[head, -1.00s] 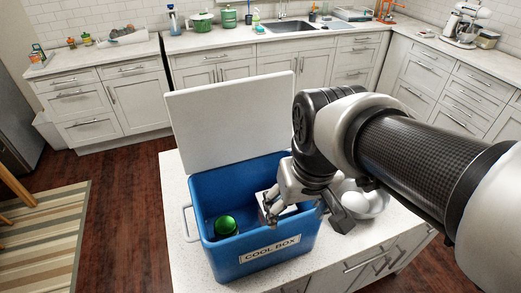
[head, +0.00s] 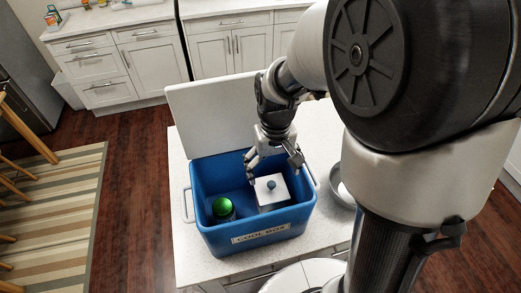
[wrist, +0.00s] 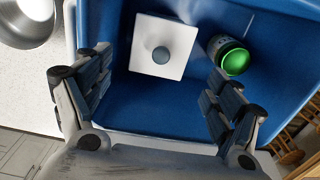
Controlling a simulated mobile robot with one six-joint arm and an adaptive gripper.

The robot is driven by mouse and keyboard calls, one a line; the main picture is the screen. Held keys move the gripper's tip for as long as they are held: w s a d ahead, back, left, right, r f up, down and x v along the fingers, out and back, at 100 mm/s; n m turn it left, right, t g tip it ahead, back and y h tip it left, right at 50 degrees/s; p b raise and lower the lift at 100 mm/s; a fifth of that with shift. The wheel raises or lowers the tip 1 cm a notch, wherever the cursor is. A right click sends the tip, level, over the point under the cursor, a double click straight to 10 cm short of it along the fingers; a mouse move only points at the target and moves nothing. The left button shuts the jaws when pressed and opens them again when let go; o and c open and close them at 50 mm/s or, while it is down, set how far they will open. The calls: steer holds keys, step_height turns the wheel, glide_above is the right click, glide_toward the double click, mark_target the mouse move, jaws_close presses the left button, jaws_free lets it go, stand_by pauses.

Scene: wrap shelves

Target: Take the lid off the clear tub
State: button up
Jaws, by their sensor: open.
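A square white lid (head: 263,194) with a round grey-blue knob (head: 271,185) lies in the right part of the blue cool box. The lid also shows in the wrist view (wrist: 147,40), with its knob (wrist: 161,55) near the middle. The tub's body is mostly hidden beneath the lid. My gripper (head: 275,170) is open and empty above the lid, pointing down. In the wrist view its fingers (wrist: 158,85) are spread wide, and the knob lies beyond them, apart from both.
The cool box (head: 205,235) stands on a white counter with its white lid (head: 215,110) raised behind. A green-topped jar (head: 223,208) stands inside, left of the tub. A metal bowl (head: 343,190) sits right of the box. Part of the box floor is clear.

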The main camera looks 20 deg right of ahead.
mark_target(271, 183)
step_height(271, 183, down, 8)
steer(key=shift+r+b, duration=0.1)
steer(key=shift+b, duration=0.75)
steer(key=shift+s, duration=0.1)
steer(key=c, duration=0.7)
